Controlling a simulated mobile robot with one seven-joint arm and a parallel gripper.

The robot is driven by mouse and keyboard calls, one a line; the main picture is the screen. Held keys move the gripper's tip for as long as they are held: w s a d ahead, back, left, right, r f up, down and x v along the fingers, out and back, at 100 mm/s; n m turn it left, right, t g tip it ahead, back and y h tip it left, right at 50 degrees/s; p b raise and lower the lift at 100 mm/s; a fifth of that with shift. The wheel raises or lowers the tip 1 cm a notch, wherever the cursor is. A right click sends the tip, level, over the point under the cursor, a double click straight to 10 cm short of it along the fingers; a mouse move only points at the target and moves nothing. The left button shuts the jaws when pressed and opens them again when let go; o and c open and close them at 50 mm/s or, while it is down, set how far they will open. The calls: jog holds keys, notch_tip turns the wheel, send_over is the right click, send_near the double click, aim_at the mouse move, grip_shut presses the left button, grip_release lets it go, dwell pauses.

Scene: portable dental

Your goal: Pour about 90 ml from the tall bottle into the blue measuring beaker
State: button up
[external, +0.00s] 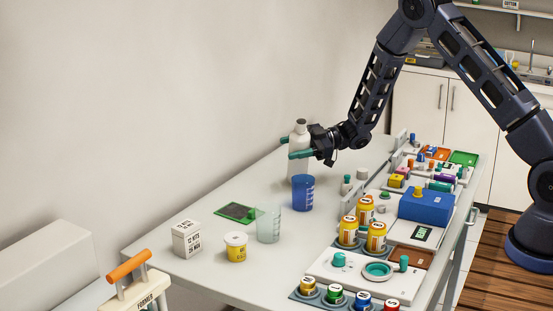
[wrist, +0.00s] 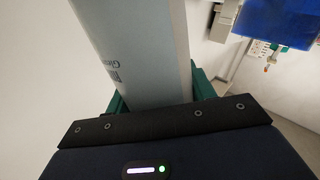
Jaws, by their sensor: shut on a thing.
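The tall bottle (external: 299,130) is white with a narrow neck and looks about upright on the far part of the table. My gripper (external: 289,148) is shut on its body, with one teal finger on each side. The bottle (wrist: 140,50) fills the middle of the wrist view, with some lettering showing. I cannot tell whether its base touches the table. The blue measuring beaker (external: 302,194) stands upright on the table just in front of the bottle, with pale markings. It also shows at the top right of the wrist view (wrist: 278,20). Its contents are hidden.
A clear beaker (external: 268,226), a yellow-labelled tub (external: 236,248), a white box (external: 186,239) and a green-edged dark pad (external: 238,212) lie nearer the camera. Yellow jars (external: 376,237), a small bottle (external: 346,186) and a blue box (external: 426,205) crowd the right side.

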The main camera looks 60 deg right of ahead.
aim_at(291, 162)
jog(key=n, duration=0.1)
jog(key=f+n, duration=0.1)
jog(key=shift+s+a+f+n+h, duration=0.2)
jog(key=shift+a+n+h, duration=0.1)
jog(key=shift+a+h, duration=0.1)
jog(key=f+n, duration=0.1)
jog(key=d+f+n+h, duration=0.1)
jog(key=w+f+n, duration=0.1)
jog(key=n, duration=0.1)
jog(key=shift+d+f, duration=0.25)
jog(key=shift+f, duration=0.15)
jog(key=shift+w+d+r+n+t+h, duration=0.15)
jog(key=shift+r+n+t+h, duration=0.15)
jog(key=shift+n+h, duration=0.35)
jog(key=shift+s+a+r+n+h, duration=0.15)
jog(key=shift+r+n, duration=0.2)
jog(key=shift+n, duration=0.1)
jog(key=shift+s+a+r+n+h, duration=0.1)
jog(key=shift+r+n, duration=0.2)
jog(key=shift+n, duration=0.1)
jog(key=shift+n+t, duration=0.3)
jog(key=shift+n, duration=0.3)
jog(key=shift+r+h, duration=0.2)
jog(key=shift+h, duration=0.1)
jog(key=shift+w+d+r+n, duration=0.1)
jog(key=shift+w+d+n, duration=0.1)
jog(key=shift+n, duration=0.1)
jog(key=shift+r+p, duration=0.25)
jog(key=shift+p, duration=0.05)
dwell(1.3)
